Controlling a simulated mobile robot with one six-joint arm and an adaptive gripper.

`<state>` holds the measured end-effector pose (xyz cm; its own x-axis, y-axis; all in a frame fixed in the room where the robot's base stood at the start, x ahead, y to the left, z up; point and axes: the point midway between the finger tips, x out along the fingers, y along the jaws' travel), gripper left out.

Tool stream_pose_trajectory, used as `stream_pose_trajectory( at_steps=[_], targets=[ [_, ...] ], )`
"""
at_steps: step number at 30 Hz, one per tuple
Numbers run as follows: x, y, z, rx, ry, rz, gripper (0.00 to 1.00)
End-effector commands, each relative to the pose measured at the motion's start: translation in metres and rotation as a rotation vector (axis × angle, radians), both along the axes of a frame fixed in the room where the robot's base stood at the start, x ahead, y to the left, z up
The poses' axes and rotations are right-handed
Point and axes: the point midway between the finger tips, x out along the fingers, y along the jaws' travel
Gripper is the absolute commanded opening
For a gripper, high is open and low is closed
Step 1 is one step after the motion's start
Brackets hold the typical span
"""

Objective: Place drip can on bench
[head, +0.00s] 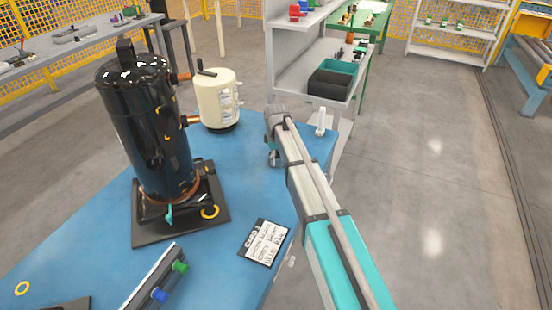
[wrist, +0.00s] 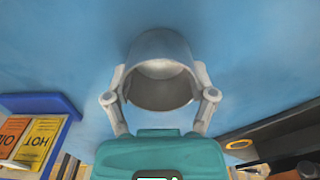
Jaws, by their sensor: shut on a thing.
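The drip can (wrist: 160,50) is a grey, open cylinder, seen in the wrist view with its mouth toward the camera. My gripper (wrist: 160,78) is shut on it, one finger on each side. Below it is a plain blue surface (wrist: 60,50); whether the can touches it I cannot tell. In the head view my gripper (head: 273,158) is over the right part of the blue-topped table (head: 110,270), and the can is mostly hidden there. A grey workbench (head: 75,62) with items on it stands at the upper left.
A tall black compressor (head: 148,125) stands on a black base at the table's left. A cream canister (head: 215,98) is behind it. A written card (head: 265,242) lies near the front right edge. A grey shelf (head: 300,75) with bins stands behind. Floor is clear at right.

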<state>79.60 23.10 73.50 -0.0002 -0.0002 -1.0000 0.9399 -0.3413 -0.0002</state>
Motion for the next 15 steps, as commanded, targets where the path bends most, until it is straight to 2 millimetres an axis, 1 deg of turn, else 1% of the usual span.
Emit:
stream_pose_trajectory(
  at_steps=[8,15],
  targets=[
    [0.000,0.000,0.010,0.000,0.000,0.000,0.19],
    [0.000,0.000,0.030,0.000,0.000,0.000,0.19]
  ],
)
